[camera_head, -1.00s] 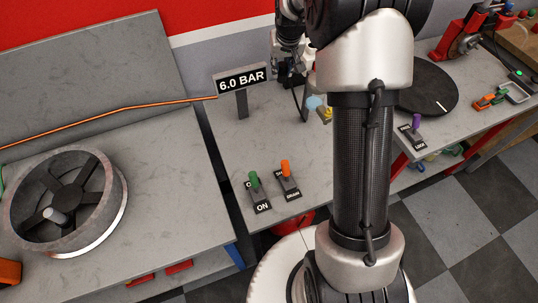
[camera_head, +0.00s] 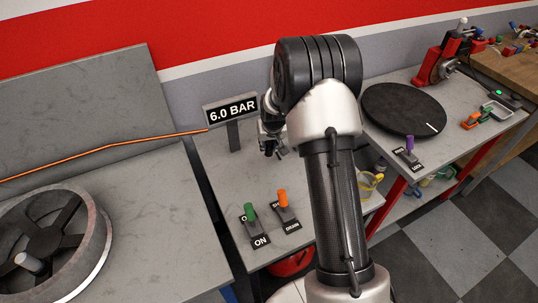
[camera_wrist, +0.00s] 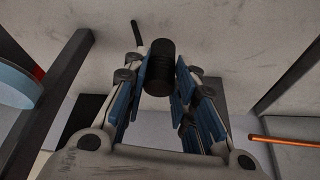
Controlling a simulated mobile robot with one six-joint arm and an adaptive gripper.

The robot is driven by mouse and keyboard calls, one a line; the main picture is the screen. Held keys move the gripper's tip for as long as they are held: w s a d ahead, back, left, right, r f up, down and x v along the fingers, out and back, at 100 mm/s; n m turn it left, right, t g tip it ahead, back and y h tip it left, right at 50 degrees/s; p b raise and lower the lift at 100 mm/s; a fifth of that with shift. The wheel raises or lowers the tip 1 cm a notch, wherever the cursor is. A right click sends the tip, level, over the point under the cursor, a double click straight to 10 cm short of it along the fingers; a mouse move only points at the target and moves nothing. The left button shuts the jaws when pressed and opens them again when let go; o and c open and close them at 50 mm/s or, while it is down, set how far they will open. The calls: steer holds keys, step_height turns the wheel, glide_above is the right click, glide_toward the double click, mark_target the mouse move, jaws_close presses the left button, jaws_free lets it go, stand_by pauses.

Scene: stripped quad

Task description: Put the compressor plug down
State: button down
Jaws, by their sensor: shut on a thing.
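The compressor plug looks like a dark ribbed cylinder (camera_wrist: 160,68) in the wrist view, between the blue-padded fingers of my gripper (camera_wrist: 162,82). The gripper is shut on it. A thin black piece sticks up to the left of the cylinder. In the head view my gripper (camera_head: 270,146) hangs over the back of the middle grey bench (camera_head: 225,175), just right of the 6.0 BAR sign. The plug cannot be made out in that view, and my arm hides part of the bench. I cannot tell whether the plug touches a surface.
The 6.0 BAR sign (camera_head: 231,109) stands close to my gripper. A green-handled switch (camera_head: 252,222) and an orange-handled switch (camera_head: 283,208) stand at the bench front. An orange hose (camera_head: 110,147) runs left. A black disc (camera_head: 403,107) lies on the right bench.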

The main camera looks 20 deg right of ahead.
mark_target(269, 149)
steer(key=shift+f+b, duration=0.6)
steer(key=shift+f, duration=1.55)
steer(key=shift+f, duration=0.1)
steer(key=shift+f, duration=0.15)
steer(key=c, duration=1.3)
jaws_free()
steer(key=shift+r, duration=0.2)
